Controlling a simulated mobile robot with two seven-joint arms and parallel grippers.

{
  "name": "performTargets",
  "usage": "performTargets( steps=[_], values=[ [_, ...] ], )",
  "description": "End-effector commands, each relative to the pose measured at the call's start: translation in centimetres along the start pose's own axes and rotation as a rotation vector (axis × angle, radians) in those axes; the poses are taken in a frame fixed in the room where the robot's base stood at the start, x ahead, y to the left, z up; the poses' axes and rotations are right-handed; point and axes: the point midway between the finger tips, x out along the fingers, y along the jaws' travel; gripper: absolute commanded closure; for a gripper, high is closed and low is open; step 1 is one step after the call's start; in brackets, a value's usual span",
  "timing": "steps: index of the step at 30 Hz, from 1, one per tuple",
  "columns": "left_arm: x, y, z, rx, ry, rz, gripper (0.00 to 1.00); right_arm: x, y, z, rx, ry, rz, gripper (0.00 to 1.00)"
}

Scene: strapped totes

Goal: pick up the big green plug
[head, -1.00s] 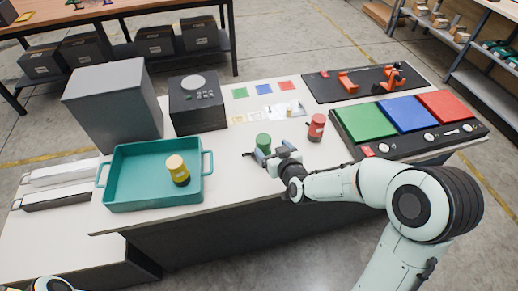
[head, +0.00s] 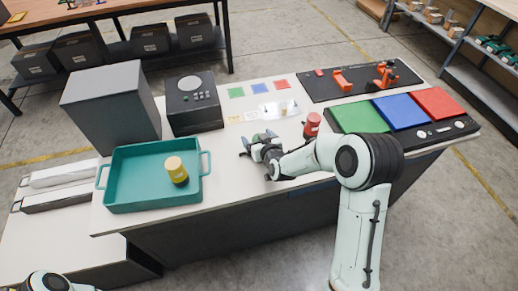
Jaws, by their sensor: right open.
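The big green plug (head: 262,136) stands on the white bench top near its middle and is mostly hidden by my right gripper. My right gripper (head: 257,140) is open, with its fingers low at the plug, one to the left and one to the right of it in the picture. I cannot tell whether they touch it. My left gripper is not in view; only part of my left arm shows at the bottom left corner.
A red plug (head: 312,125) stands just right of my right gripper. A teal tote (head: 111,178) holding a yellow plug (head: 176,168) is to the left. A panel with green, blue and red pads (head: 402,112) lies to the right. A dark control box (head: 194,106) stands behind.

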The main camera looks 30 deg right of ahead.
Motion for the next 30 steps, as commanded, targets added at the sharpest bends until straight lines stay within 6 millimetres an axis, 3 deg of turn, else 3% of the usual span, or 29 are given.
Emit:
performTargets(
  steps=[2, 8, 22, 26, 30],
  values=[
    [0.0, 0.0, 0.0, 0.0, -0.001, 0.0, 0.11, 0.0, 0.0, 0.1, 0.0, -0.001, 0.0, 0.15],
    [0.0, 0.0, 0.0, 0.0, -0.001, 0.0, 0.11, 0.0, 0.0, 0.1, 0.0, -0.001, 0.0, 0.8],
    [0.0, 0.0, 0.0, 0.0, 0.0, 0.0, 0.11, -0.3, 0.0, -0.8, -0.001, 0.003, 0.001, 0.82],
    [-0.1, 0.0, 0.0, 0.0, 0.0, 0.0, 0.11, -1.0, -0.1, -2.5, -0.001, 0.007, -0.001, 0.82],
    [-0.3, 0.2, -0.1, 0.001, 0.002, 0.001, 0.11, -2.2, -0.1, -5.5, -0.001, 0.01, -0.001, 0.82]
  ],
)
